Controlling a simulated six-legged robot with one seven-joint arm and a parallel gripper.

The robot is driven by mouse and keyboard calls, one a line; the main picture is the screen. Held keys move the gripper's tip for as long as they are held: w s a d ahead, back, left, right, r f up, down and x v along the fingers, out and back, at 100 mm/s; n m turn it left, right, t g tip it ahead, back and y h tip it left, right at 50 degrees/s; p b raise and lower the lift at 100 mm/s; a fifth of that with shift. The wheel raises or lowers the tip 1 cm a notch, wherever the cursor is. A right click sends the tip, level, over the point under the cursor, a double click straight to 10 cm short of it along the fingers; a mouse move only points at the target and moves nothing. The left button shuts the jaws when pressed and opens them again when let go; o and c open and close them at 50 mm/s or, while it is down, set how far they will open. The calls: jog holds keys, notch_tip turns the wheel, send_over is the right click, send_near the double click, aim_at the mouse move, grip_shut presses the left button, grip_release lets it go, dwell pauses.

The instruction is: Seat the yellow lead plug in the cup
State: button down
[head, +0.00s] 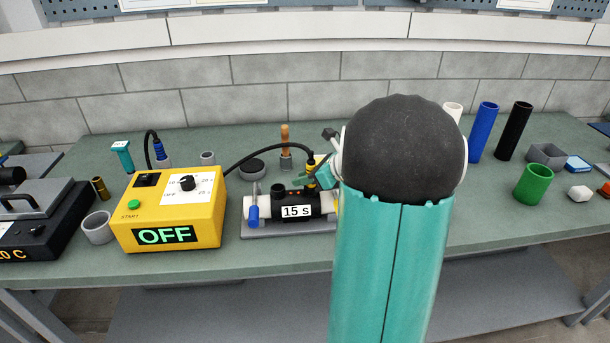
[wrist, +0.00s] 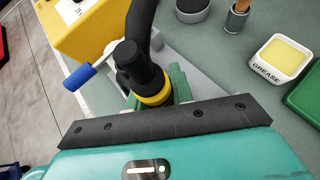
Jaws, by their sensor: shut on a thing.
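My gripper (head: 322,176) is shut on the yellow lead plug (wrist: 154,92), a black plug with a yellow band and a thick black cable; its green fingers (wrist: 157,95) stand on both sides of it. In the head view the plug (head: 311,162) shows just left of my gripper, beside the right end of the black fitting marked 15 s (head: 296,204). I cannot tell whether the plug touches the fitting. A small grey cup (head: 207,158), seemingly empty, stands at the back behind the yellow control box. Its inside is hard to see.
The yellow control box (head: 172,222) reads OFF; the lead runs from it to the plug. A blue plug (head: 161,150) stands in a grey holder at back left. A grease tub (wrist: 281,60) stands right.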

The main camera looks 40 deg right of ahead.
jog(key=shift+f, duration=0.1)
jog(key=c, duration=1.1)
grip_release()
jog(key=shift+c, duration=0.2)
jog(key=v, duration=1.3)
jog(key=shift+s+r, duration=0.2)
jog(key=shift+s, duration=0.1)
jog(key=w+a+n+g, duration=0.25)
jog(key=a+n, duration=0.55)
jog(key=a, duration=0.5)
jog(key=s+a+n+g+h, duration=0.1)
jog(key=s+a+n, duration=0.4)
jog(key=a+n, duration=0.5)
jog(key=s+a+n+g+h, duration=0.1)
jog(key=s+a+n+h, duration=0.2)
jog(key=a+n, duration=0.8)
jog(key=s+n, duration=0.2)
jog(key=n, duration=0.1)
jog(key=shift+a, duration=0.3)
